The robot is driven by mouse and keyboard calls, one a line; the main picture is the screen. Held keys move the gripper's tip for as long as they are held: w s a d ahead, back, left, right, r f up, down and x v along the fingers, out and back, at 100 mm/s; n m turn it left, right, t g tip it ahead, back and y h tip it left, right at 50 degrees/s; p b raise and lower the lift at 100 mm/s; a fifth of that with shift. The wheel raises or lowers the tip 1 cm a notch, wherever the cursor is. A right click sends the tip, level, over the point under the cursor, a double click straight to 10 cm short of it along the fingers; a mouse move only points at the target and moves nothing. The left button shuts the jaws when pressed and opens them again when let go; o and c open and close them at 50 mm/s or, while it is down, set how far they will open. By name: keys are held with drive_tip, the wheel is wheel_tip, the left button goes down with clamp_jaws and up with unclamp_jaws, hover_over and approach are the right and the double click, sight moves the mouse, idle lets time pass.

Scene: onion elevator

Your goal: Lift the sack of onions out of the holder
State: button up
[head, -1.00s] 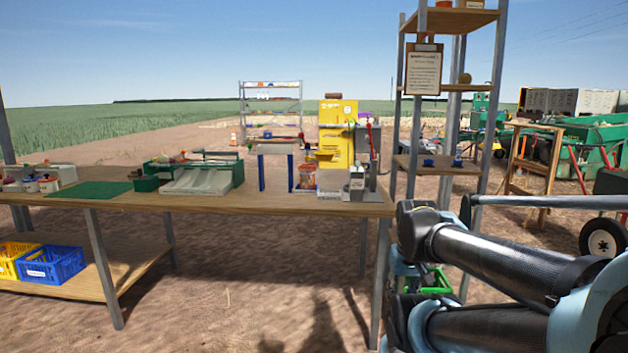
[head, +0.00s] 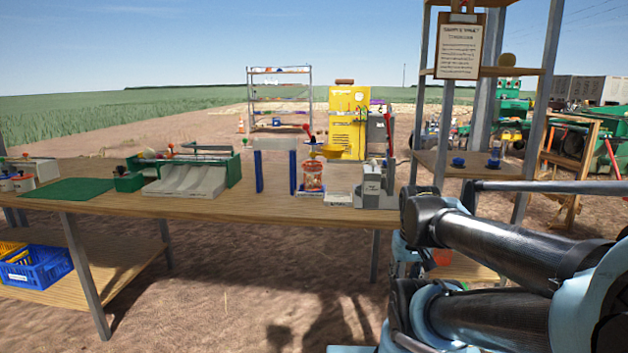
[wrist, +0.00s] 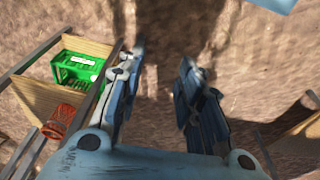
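A small red-orange sack of onions (head: 313,176) with a pale label stands upright on the workbench in the head view. It sits at a holder with blue posts (head: 259,171), beside a pale machine with a red-handled lever; details of how it is held are too small to tell. My gripper (wrist: 160,72) shows in the wrist view with its two fingers spread wide and nothing between them. It hangs over bare dirt, well away from the sack. In the head view my arm is at the lower right and my gripper is not clearly seen.
The wooden workbench (head: 222,208) also bears a green sorting tray (head: 190,176) and a grey device (head: 374,187). A tall shelf rack (head: 484,165) stands right of it. The wrist view shows a green crate (wrist: 76,68) and a reddish mesh item (wrist: 60,121) on wooden shelves.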

drive_tip(key=shift+o, duration=0.8)
drive_tip(key=shift+w+a, duration=0.1)
drive_tip(key=o, duration=0.4)
drive_tip(key=shift+s+r, duration=0.2)
drive_tip(key=shift+s, duration=0.05)
drive_tip(key=o, duration=0.8)
drive_tip(key=shift+w+a+r+n+t+y, duration=0.3)
drive_tip(key=shift+w+a+r+n, duration=0.1)
drive_tip(key=shift+w+a+r, duration=0.45)
drive_tip(key=n+t+y, duration=0.7)
drive_tip(key=y, duration=0.1)
approach(318, 166)
drive_tip(key=x, duration=0.6)
drive_tip(key=shift+s+a+f, duration=0.15)
drive_tip(key=shift+s+f, duration=0.05)
drive_tip(key=shift+f, duration=0.05)
drive_tip(key=shift+w+a+y, duration=0.2)
drive_tip(key=shift+w+y, duration=0.1)
drive_tip(key=shift+w, duration=0.2)
drive_tip(key=shift+w+r+x, duration=0.15)
drive_tip(key=shift+x, duration=1.65)
drive_tip(key=shift+w+r+x, duration=0.1)
drive_tip(key=shift+w+x, duration=0.05)
drive_tip(key=shift+x, duration=1.65)
